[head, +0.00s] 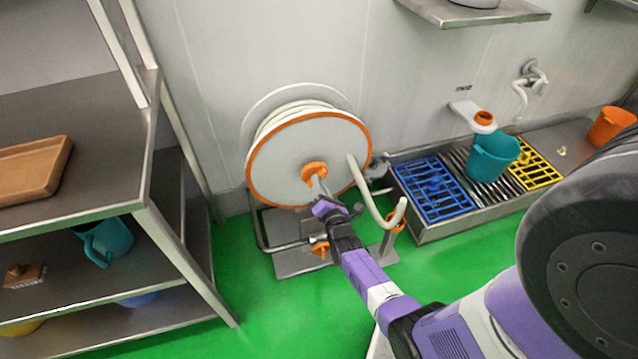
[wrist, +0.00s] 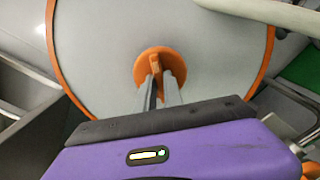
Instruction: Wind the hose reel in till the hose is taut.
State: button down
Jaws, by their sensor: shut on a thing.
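The hose reel (head: 283,160) stands on a metal frame by the wall, a large white disc with an orange rim and an orange hub (head: 314,175). A cream hose (head: 361,182) hangs from its right side in a loose curve, its end hooked up near an orange-fitted post. My gripper (head: 318,186) reaches to the hub from the front. In the wrist view the two fingers are shut on an orange hub handle (wrist: 155,67) in front of the disc. The hose also crosses the top right of the wrist view (wrist: 265,12).
A metal shelf rack (head: 150,200) with a brown tray (head: 32,170) and a teal jug (head: 108,242) stands at left. Green floor is clear in front.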

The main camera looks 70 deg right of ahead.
jog(key=c, duration=1.5)
grip_release()
jog(key=shift+o, duration=0.2)
jog(key=p+v, duration=0.1)
jog(key=v, duration=0.7)
jog(key=shift+p, duration=0.4)
